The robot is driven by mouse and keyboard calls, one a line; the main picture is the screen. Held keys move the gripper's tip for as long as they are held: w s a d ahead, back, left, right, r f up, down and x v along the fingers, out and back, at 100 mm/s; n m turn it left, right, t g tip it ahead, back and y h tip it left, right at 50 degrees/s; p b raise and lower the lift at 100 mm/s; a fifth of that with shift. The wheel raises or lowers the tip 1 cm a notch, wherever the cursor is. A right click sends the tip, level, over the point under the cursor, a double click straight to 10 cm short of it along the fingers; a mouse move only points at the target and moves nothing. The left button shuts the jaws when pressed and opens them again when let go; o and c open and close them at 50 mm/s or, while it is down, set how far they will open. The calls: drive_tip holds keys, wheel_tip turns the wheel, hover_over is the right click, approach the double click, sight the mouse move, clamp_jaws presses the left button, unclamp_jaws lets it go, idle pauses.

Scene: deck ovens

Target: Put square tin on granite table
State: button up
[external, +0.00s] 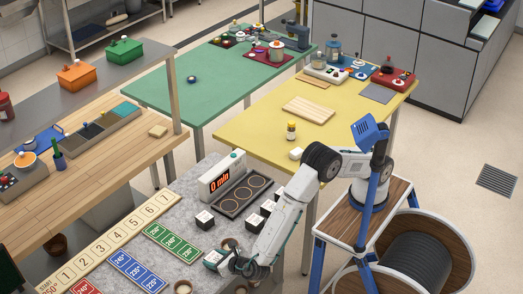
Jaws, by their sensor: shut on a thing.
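The grey speckled granite table (180,196) is at the lower middle of the external view, with number cards and small items on it. My gripper (222,262) is low over this table, at the end of my arm reaching down from the right. It is shut on a small pale boxy thing (212,258), which shows partly at its tip. The thing is too small and too covered to tell whether it is the square tin, or whether it touches the table. I cannot pick out a square tin for certain elsewhere.
A timer reading "0 min" (221,177) and a dark ring tray (243,194) stand on the granite table. A white block (205,219) and several others stand near my arm. The yellow table (250,130) and green table (160,92) lie behind; the wooden counter (110,150) is left.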

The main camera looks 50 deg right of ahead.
drive_tip(key=shift+f, duration=0.1)
drive_tip(key=o, duration=0.8)
drive_tip(key=shift+s+r, duration=0.1)
drive_tip(key=shift+r, duration=0.1)
drive_tip(key=v, duration=1.1)
drive_tip(key=shift+s, duration=0.35)
drive_tip(key=shift+r, duration=0.15)
